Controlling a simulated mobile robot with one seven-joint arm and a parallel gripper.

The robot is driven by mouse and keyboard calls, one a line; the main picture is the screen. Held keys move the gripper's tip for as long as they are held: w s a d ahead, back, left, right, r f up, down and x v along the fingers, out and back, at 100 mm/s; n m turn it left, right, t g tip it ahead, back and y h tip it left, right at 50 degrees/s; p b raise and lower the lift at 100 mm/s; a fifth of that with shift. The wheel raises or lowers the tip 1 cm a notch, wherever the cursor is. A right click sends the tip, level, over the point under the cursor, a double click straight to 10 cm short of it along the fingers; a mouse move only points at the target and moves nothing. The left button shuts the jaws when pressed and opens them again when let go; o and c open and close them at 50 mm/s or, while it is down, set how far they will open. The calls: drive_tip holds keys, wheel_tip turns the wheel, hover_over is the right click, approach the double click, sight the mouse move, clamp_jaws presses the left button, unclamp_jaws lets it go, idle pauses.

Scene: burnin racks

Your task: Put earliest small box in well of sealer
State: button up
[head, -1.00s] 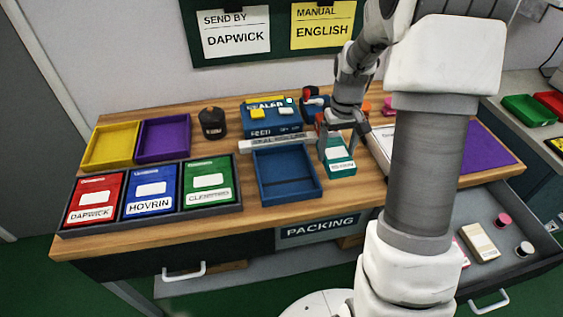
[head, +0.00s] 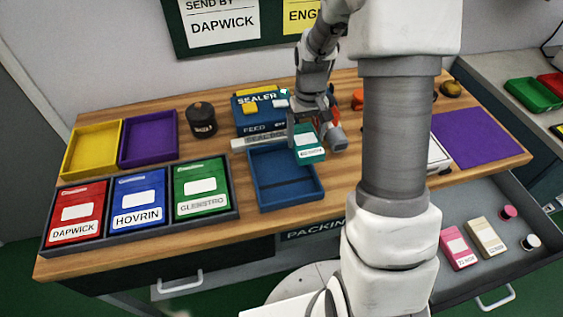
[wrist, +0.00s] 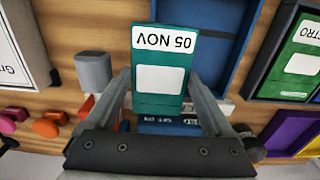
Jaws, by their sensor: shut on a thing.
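My gripper (head: 306,126) is shut on a teal small box (head: 310,148), which hangs over the back right corner of an open blue tray (head: 318,192). In the wrist view the teal box (wrist: 160,80) sits between the fingers, and its upside-down label reads 05 NOV. The blue sealer (head: 245,112), marked SEALER and FEED, stands behind the tray; my arm partly hides it. A pink small box (head: 457,249) and a cream small box (head: 486,238) lie in the open drawer; their labels are too small to read surely.
Red (head: 77,212), blue (head: 138,200) and green (head: 201,187) cartons fill a dark rack at the left. Yellow (head: 92,148) and purple (head: 149,138) trays lie behind it. A black round object (head: 202,120) stands left of the sealer. A purple mat (head: 480,140) lies right.

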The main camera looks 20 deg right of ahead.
drive_tip(key=a+f, duration=0.1)
drive_tip(key=a, duration=0.1)
drive_tip(key=a+f, duration=0.1)
drive_tip(key=a, duration=0.1)
drive_tip(key=a+f, duration=0.2)
drive_tip(key=shift+s+a, duration=0.1)
drive_tip(key=shift+a, duration=0.15)
drive_tip(key=shift+f+b, duration=0.3)
drive_tip(key=shift+f, duration=1.65)
drive_tip(key=shift+f, duration=0.15)
drive_tip(key=o, duration=1.2)
drive_tip(key=s+r+t+p, duration=0.1)
drive_tip(key=s+r, duration=0.2)
drive_tip(key=r, duration=0.9)
drive_tip(key=s+r+t, duration=0.1)
drive_tip(key=s+r, duration=0.3)
drive_tip(key=r, duration=0.8)
drive_tip(key=shift+s+r+t, duration=0.6)
drive_tip(key=shift+s+r, duration=0.5)
drive_tip(key=shift+s, duration=1.15)
drive_tip(key=shift+s+r+t, duration=0.6)
drive_tip(key=shift+s+r, duration=0.5)
drive_tip(key=shift+s, duration=1.1)
drive_tip(key=shift+s+r+t, duration=0.6)
drive_tip(key=shift+s+r, duration=0.5)
drive_tip(key=shift+s, duration=1.15)
